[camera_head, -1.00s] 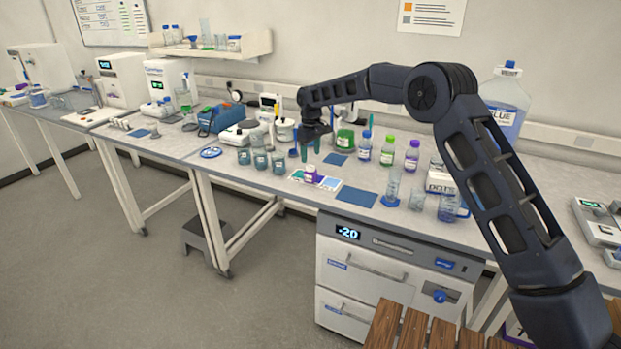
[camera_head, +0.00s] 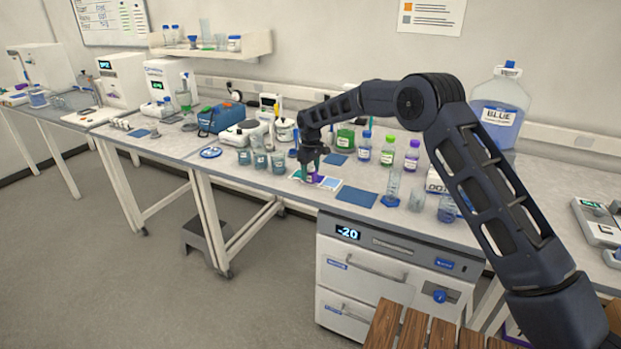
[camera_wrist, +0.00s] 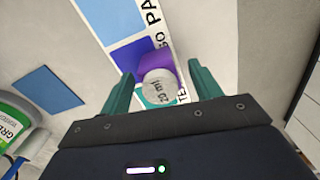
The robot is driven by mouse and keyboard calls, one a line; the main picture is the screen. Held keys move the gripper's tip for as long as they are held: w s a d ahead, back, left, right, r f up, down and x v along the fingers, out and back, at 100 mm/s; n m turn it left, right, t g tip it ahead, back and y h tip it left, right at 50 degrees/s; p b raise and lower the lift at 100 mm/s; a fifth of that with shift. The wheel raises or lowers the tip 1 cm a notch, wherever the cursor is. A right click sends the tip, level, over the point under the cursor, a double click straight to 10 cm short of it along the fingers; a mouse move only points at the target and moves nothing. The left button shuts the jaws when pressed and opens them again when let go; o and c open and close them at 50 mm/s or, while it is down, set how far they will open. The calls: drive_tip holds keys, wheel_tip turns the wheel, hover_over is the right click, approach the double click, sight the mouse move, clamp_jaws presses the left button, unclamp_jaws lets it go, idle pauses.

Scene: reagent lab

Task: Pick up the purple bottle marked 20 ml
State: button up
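The small purple bottle (camera_wrist: 155,64) stands on a printed colour sheet. Its white cap, marked "20 ml", faces my wrist camera. In the head view the bottle (camera_head: 312,178) shows just below my gripper (camera_head: 309,162), which hides part of it. In the wrist view my gripper (camera_wrist: 160,72) is open. One teal finger is on the left of the bottle and one on the right, with gaps visible on both sides. I cannot tell how far down the fingers reach.
The colour sheet (camera_head: 329,183) lies near the bench front. A blue mat (camera_head: 356,196) is right of it. Several teal-tinted beakers (camera_head: 260,160) stand to the left. Behind and right are bottles with blue (camera_head: 365,147), green (camera_head: 387,151) and purple (camera_head: 412,155) caps.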

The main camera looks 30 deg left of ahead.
drive_tip(key=c, duration=0.9)
drive_tip(key=shift+r, duration=0.1)
drive_tip(key=shift+c, duration=0.4)
